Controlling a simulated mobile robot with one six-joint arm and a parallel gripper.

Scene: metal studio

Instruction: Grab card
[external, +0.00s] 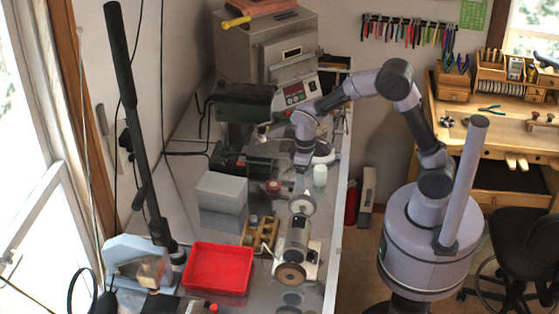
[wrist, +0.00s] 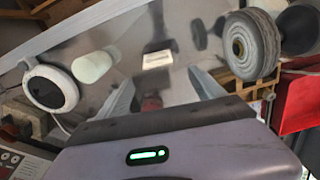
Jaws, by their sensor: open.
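A small white card-like piece (wrist: 157,60) lies on the grey bench top in the wrist view, ahead of my gripper and between the lines of its fingers. I cannot make it out surely in the external view. My gripper (wrist: 163,95) is open, with its two fingers apart and nothing between them. In the external view my gripper (external: 302,182) points down over the bench, and its fingertips are hard to see.
A white cylinder (external: 320,176) stands close to the right of my gripper. A polishing machine (external: 293,245) with wheels stands in front. A red tray (external: 218,268), grey boxes (external: 222,200) and a green machine (external: 243,115) stand to the left. The bench's right edge is near.

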